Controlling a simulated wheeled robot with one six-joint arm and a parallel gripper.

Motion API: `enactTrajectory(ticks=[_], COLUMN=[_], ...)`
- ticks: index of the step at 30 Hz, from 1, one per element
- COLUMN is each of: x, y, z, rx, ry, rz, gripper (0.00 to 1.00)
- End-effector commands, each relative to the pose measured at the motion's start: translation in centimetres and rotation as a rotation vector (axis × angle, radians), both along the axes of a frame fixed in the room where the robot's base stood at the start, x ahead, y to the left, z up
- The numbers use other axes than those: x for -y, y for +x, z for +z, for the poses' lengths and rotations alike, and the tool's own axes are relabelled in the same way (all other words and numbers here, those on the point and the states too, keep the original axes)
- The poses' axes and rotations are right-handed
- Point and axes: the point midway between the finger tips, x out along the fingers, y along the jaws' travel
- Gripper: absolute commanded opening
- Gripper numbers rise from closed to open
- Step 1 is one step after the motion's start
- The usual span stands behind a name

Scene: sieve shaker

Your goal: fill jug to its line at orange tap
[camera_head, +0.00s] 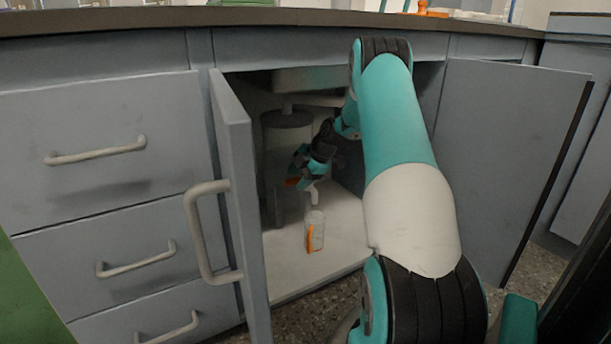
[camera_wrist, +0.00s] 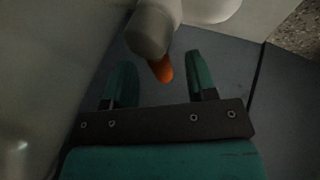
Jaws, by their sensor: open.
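The clear jug (camera_head: 317,229) with an orange handle stands upright on the cabinet floor, below a pale spout (camera_head: 314,196). Its line and water level are too small to make out. The orange tap lever (camera_head: 292,182) shows beside my gripper (camera_head: 307,168) inside the cabinet. In the wrist view, the orange lever (camera_wrist: 161,69) sticks out from a grey tap body (camera_wrist: 148,32). My open gripper (camera_wrist: 160,62) has one finger on each side of the lever, with gaps visible at both sides. The jug is not clearly seen in the wrist view.
A grey cylindrical tank (camera_head: 287,140) stands inside the cabinet behind the tap. The cabinet's left door (camera_head: 237,190) and right door (camera_head: 510,150) are open. Drawers (camera_head: 110,160) with bar handles stand at the left. The pale cabinet floor (camera_head: 290,270) is clear in front of the jug.

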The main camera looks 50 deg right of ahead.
Motion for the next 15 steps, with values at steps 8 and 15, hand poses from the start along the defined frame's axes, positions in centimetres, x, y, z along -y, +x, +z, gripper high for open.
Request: enactTrajectory(ticks=[8, 15], x=[-0.06, -0.08], y=[0.25, 0.24], z=[-0.32, -0.31], rx=[0.001, 0.001], ry=[0.0, 0.0], rz=[-0.001, -0.001], gripper=[0.52, 0.01])
